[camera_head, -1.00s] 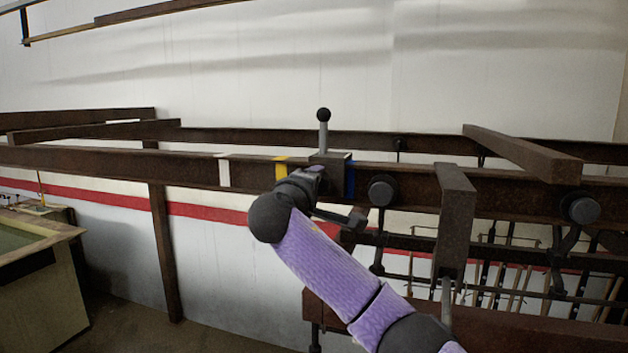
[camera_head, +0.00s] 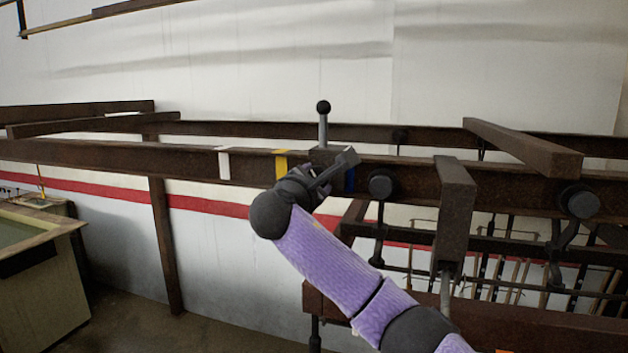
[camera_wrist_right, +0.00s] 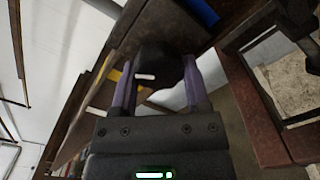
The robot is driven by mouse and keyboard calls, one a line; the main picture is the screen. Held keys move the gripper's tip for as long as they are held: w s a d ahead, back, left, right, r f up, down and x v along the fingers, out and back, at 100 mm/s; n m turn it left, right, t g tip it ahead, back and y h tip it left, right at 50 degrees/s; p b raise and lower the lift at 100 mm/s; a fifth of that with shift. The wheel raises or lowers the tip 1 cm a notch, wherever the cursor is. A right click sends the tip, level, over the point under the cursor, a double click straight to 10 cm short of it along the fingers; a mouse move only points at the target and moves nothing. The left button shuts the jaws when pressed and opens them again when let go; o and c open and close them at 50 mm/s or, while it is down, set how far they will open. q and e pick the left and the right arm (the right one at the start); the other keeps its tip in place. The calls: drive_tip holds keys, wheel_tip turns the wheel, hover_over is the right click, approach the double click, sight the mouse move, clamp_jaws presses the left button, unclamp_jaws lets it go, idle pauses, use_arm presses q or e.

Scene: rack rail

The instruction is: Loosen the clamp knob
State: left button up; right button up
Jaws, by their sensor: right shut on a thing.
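The clamp (camera_head: 325,151) sits on the brown rail (camera_head: 120,162), with an upright grey post and black ball (camera_head: 323,107) on top. My right gripper (camera_head: 335,175) is in front of the clamp and hides most of its face. In the right wrist view, the dark clamp knob (camera_wrist_right: 157,66), with a small white mark, lies between the two purple fingers of my right gripper (camera_wrist_right: 160,82). The gripper is shut on the knob. The knob is hidden in the head view. My left gripper is not in view.
The rail carries white (camera_head: 224,165), yellow (camera_head: 281,164) and blue (camera_head: 350,179) bands near the clamp. A dark round fitting (camera_head: 381,185) and a hanging brown beam (camera_head: 455,210) are to the right. A cabinet (camera_head: 40,275) stands at lower left.

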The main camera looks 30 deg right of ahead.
drive_tip(key=n, duration=0.4)
drive_tip(key=shift+s+d+n, duration=0.1)
drive_tip(key=shift+n, duration=0.2)
idle(0.4)
drive_tip(key=o, duration=1.3)
drive_tip(key=shift+n, duration=0.3)
drive_tip(key=b+v, duration=0.5)
drive_tip(key=v, duration=0.4)
drive_tip(key=shift+s+a, duration=0.25)
drive_tip(key=shift+a, duration=0.05)
